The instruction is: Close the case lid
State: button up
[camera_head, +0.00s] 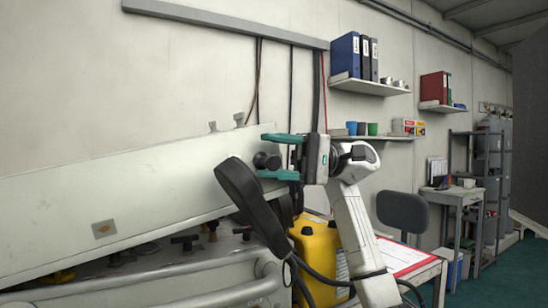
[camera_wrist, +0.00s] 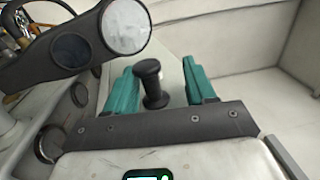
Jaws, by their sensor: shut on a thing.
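The case lid (camera_head: 130,190) is a long off-white panel in the head view. It is tilted, higher at its right end, and stands raised at an angle over the case (camera_head: 190,280). A black knob (camera_head: 262,160) is at the lid's right end. My gripper (camera_head: 272,157) has its teal fingers on either side of this knob and is shut on it. In the wrist view the knob (camera_wrist: 152,85) stands between the two fingers of my gripper (camera_wrist: 160,88). Where the fingers touch it is not clear.
Under the lid are several dark valve knobs (camera_head: 185,241) and pipes. A yellow container (camera_head: 318,260) with hoses stands behind my arm. A table with a clipboard (camera_head: 402,256) is to the right.

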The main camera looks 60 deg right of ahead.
jog(key=shift+s+d+r, duration=0.2)
jog(key=shift+s+d, duration=0.05)
jog(key=v, duration=1)
jog(key=shift+d+f+p, duration=0.15)
jog(key=shift+f+p, duration=0.1)
jog(key=shift+p, duration=0.05)
dwell(0.4)
